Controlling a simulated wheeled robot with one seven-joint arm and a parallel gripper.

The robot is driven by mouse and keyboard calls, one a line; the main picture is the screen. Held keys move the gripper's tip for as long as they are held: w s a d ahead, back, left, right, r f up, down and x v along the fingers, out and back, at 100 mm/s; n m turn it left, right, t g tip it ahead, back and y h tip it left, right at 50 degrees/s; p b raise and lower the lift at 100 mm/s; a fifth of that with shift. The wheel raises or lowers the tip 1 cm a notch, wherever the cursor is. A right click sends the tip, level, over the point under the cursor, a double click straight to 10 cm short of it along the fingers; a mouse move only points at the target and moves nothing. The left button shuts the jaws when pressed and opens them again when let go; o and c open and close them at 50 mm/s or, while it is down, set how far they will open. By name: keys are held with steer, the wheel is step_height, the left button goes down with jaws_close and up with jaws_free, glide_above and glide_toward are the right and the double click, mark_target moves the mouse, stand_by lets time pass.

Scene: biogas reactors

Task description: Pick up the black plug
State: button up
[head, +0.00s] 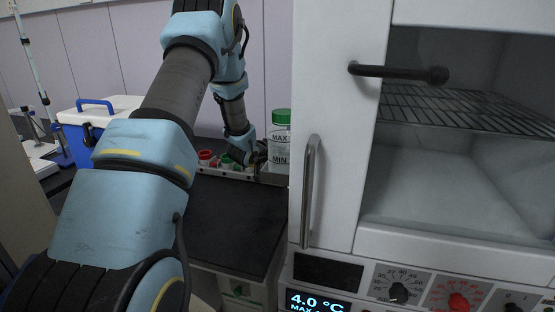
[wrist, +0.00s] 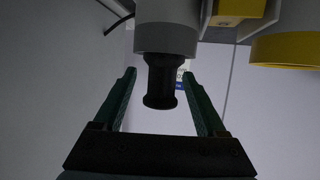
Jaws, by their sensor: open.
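The black plug (wrist: 161,82) shows in the wrist view as a dark spool-like piece with a wider rounded end. It hangs below a grey cylindrical body (wrist: 167,32) and appears joined to it. My gripper (wrist: 160,76) is open. Its two green fingers stand on either side of the plug, with visible gaps between them and it. In the head view my gripper (head: 257,158) is small and dark at the end of my arm, beside the clear green-capped container (head: 281,140). I cannot make out the plug in the head view.
Red (head: 206,157) and green caps sit in a row left of my gripper. A white cabinet (head: 330,60) with an open-fronted chamber fills the right. A dark bench top (head: 235,215) lies clear in front. A blue-and-white cooler (head: 95,120) stands at left. A yellow-rimmed part (wrist: 285,50) is near the plug.

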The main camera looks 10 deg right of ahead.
jaws_close()
stand_by(0.6)
